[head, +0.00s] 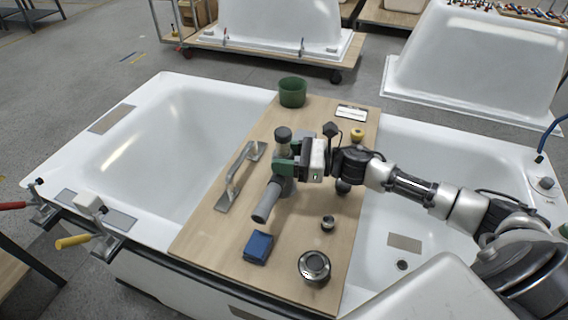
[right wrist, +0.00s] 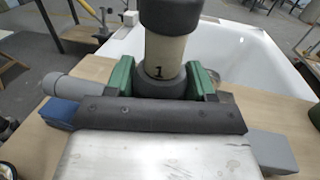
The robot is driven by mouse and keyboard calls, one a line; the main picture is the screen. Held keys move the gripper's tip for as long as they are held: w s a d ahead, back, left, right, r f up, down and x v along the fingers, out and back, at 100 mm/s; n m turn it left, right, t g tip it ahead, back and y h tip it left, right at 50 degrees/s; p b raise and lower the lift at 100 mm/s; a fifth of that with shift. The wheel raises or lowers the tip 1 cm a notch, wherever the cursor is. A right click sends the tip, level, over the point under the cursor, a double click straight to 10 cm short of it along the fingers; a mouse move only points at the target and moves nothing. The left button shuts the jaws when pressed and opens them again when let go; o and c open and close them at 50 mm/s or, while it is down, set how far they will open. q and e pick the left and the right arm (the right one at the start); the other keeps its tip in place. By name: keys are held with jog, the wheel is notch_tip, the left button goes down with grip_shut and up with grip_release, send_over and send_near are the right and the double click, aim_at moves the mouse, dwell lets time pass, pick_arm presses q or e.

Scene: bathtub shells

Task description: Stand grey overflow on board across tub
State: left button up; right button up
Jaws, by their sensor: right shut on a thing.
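The grey overflow shows in the head view as an upright piece with a dark cap (head: 283,134) and a grey pipe end (head: 265,205) angled down toward the front. My right gripper (head: 285,168) is shut on its upright part, above the middle of the wooden board (head: 205,232) lying across the tub (head: 150,125). In the right wrist view, the green fingers (right wrist: 163,80) grip around a dark collar below a pale tube (right wrist: 165,55) marked 1. The grey pipe (right wrist: 70,86) sticks out left. I cannot tell whether its underside touches the board. My left gripper is out of view.
On the board are a grey-handled float (head: 236,182) to the left, a green cup (head: 292,92) and white label card (head: 351,113) at the back, and a blue block (head: 258,247), round metal drain (head: 314,266) and small metal fitting (head: 328,223) in front. Some bare wood lies between them.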

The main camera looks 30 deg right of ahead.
notch_tip(320, 180, down, 3)
jog(key=shift+f, duration=0.2)
jog(key=shift+f, duration=0.15)
jog(key=o, duration=1.2)
jog(key=shift+o, duration=0.2)
